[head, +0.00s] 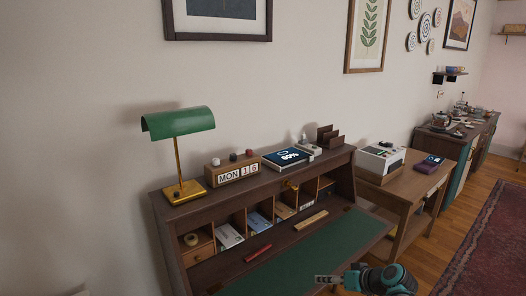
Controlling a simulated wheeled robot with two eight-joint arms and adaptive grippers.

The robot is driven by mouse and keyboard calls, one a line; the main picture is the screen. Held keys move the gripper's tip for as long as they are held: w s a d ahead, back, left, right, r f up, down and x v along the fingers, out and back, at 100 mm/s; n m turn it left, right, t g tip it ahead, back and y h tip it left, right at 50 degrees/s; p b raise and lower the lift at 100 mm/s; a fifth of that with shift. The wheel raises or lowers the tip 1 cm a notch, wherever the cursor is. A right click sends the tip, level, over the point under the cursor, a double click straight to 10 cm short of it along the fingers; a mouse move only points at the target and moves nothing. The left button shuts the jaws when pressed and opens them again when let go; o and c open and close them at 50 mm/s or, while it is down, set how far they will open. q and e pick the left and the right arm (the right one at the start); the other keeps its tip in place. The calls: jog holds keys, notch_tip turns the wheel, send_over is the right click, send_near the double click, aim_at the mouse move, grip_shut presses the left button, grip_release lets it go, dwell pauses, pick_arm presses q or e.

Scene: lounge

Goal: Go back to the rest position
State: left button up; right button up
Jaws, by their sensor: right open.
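My right gripper (328,280) shows at the bottom of the head view, right of centre. It is open, with nothing seen between its fingers, and it appears in front of the lower edge of the desk's green writing surface (300,262). Whether it touches the desk cannot be told. My left gripper is not in view.
The wooden desk (170,215) bears a green lamp (180,122), a calendar block (237,173) and a tablet (288,158). A red object (257,253) and a wooden ruler (311,220) lie on it. A side table (405,198) stands right; open floor (432,238) lies beyond.

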jog(key=s+a+r+h, duration=0.1)
jog(key=s+h, duration=0.2)
jog(key=s, duration=0.9)
jog(key=s+a+r+m+h, duration=0.1)
jog(key=s+a+r+h, duration=0.1)
jog(key=s, duration=1.1)
jog(key=shift+s+m+g+h, duration=0.3)
jog(key=shift+h, duration=0.1)
